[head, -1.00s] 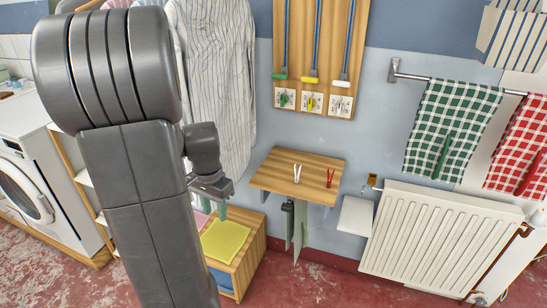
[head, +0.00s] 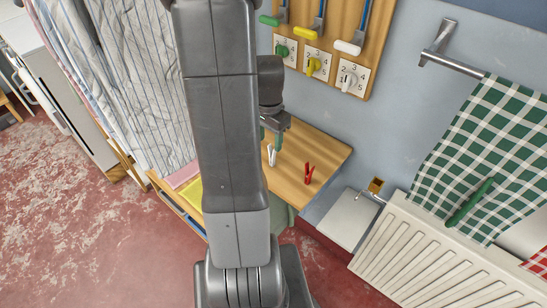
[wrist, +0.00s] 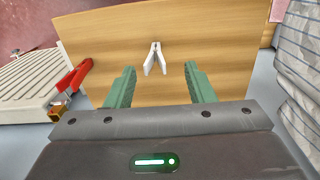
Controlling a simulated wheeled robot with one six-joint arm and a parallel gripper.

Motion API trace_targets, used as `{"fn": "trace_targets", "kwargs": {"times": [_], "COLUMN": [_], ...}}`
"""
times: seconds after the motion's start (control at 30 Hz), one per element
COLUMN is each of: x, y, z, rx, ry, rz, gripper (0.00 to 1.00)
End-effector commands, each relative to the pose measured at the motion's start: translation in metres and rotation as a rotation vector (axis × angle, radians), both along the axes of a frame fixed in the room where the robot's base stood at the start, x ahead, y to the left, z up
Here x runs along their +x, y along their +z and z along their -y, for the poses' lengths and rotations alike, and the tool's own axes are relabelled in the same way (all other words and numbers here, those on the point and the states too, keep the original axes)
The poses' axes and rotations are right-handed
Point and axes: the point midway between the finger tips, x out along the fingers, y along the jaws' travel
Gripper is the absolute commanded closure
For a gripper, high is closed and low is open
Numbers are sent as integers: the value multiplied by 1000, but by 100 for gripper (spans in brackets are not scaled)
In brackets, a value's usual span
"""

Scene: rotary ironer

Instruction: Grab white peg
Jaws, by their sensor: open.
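The white peg (head: 271,155) stands on the small wooden shelf (head: 322,156), close to my arm in the head view. In the wrist view the white peg (wrist: 155,58) is ahead of my gripper, between the lines of the two green fingers and a little left of their middle. My gripper (wrist: 160,84) is open and empty, with the peg beyond its fingertips. In the head view my gripper (head: 272,136) is partly hidden behind my arm.
A red peg (head: 309,173) stands on the same shelf, right of the white one; it also shows at the left in the wrist view (wrist: 75,77). A radiator (head: 430,255) and a checked green towel (head: 480,150) are to the right. Striped cloth (head: 135,80) hangs at left.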

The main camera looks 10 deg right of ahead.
Motion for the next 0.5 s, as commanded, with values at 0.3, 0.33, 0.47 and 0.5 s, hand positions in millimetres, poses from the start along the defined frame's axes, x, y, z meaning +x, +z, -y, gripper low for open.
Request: {"fn": "trace_targets", "kwargs": {"times": [0.3,0.33,0.47,0.5], "x": [-1,-1,-5,-6], "y": [-31,-33,-48,-54], "z": [0,0,0,1], "rx": [0,0,1,1], "ry": [0,0,0,0], "rz": [0,-1,-6,-4], "gripper": [51,51,51,51]}}
